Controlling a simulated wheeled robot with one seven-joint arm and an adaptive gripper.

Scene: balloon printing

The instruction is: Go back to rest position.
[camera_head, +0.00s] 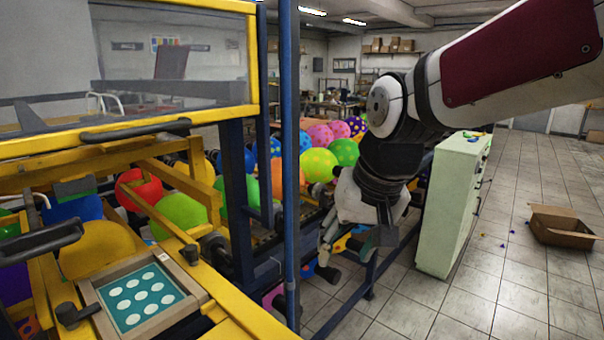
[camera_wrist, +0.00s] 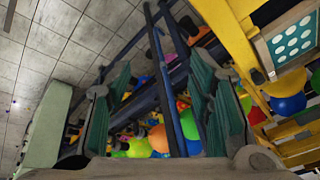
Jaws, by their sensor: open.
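My gripper (camera_head: 330,240) hangs from my arm at the middle right in the head view, beside the blue posts of the printing machine (camera_head: 190,235). In the wrist view its two green ribbed fingers stand wide apart with nothing gripped between them, so my gripper (camera_wrist: 165,95) is open and empty. Beyond the fingers the wrist view shows blue rails (camera_wrist: 165,60) and several coloured balloons (camera_wrist: 160,138). My upper arm reaches in from the upper right in the head view.
A framed teal screen with white dots (camera_head: 138,294) sits on the yellow frame at the lower left. A pale green cabinet (camera_head: 450,205) stands close to the right of my gripper. An open cardboard box (camera_head: 562,228) lies on the tiled floor, which is mostly clear at right.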

